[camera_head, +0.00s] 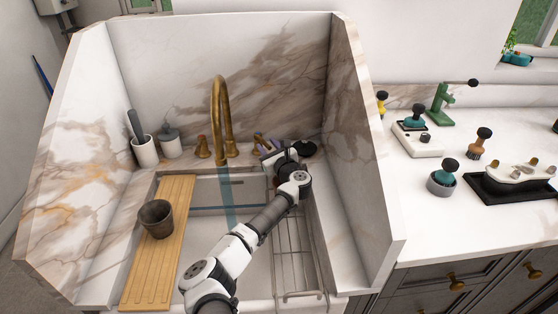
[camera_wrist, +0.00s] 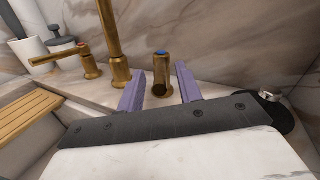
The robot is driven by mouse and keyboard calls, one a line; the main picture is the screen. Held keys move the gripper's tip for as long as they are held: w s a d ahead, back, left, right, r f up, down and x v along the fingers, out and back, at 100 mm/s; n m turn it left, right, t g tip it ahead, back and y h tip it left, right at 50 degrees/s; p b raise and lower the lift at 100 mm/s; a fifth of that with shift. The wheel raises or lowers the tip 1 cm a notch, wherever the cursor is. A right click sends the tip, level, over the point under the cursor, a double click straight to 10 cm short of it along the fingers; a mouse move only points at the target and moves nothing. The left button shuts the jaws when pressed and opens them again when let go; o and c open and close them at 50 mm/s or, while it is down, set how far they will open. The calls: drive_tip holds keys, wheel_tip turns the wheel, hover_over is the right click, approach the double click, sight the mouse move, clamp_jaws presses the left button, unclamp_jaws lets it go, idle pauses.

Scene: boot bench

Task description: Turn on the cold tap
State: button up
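The brass cold tap (camera_wrist: 162,66), with a blue mark on top, stands to the right of the spout (camera_wrist: 117,68) in the wrist view. Its lever end points towards the camera. My gripper (camera_wrist: 159,82) has its two purple fingers apart, one on each side of this tap in the picture; I cannot tell whether they touch it. A translucent bluish strip like water (camera_head: 228,197) hangs below the spout.
A wooden board (camera_head: 150,270) with a dark cup (camera_head: 156,217) lies across the left of the sink. A wire rack (camera_head: 293,262) is at the right. Marble walls (camera_head: 357,150) enclose the sides and back. A round black item (camera_head: 307,149) sits right of my gripper.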

drive_tip(key=b+v, duration=0.2)
drive_tip(key=v, duration=1)
drive_tip(key=shift+s, duration=0.1)
